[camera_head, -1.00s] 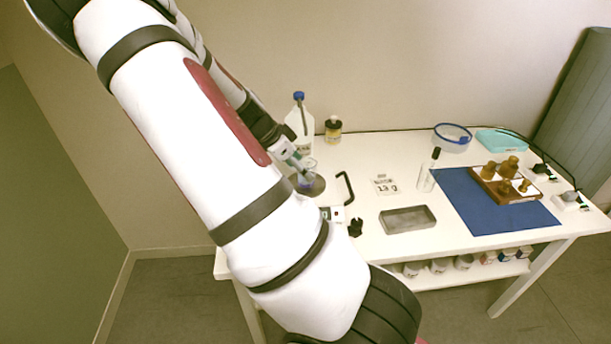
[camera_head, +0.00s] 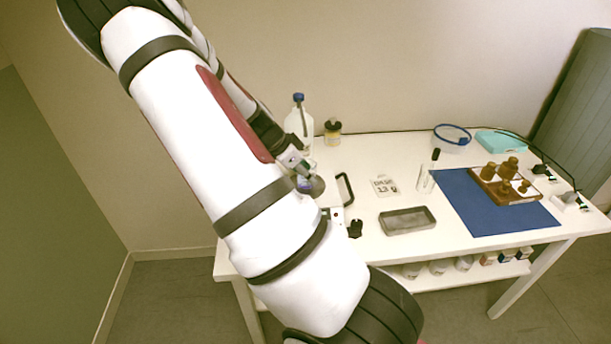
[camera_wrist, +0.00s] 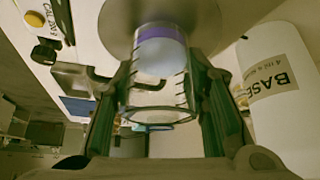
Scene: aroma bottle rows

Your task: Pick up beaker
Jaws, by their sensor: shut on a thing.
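The beaker (camera_wrist: 160,85) is clear glass with graduation marks and a violet-blue band near its base. In the wrist view it sits between the two fingers of my gripper (camera_wrist: 165,75), which are shut on its sides. In the head view the beaker (camera_head: 305,183) shows small and partly hidden by my gripper (camera_head: 301,173), over a round grey plate (camera_head: 316,188) at the table's left. In the wrist view the beaker's base overlaps the grey plate (camera_wrist: 205,18); I cannot tell whether they touch.
A blue-capped bottle (camera_head: 299,122), labelled BASE in the wrist view (camera_wrist: 275,75), stands close by. An amber jar (camera_head: 332,131) is behind.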

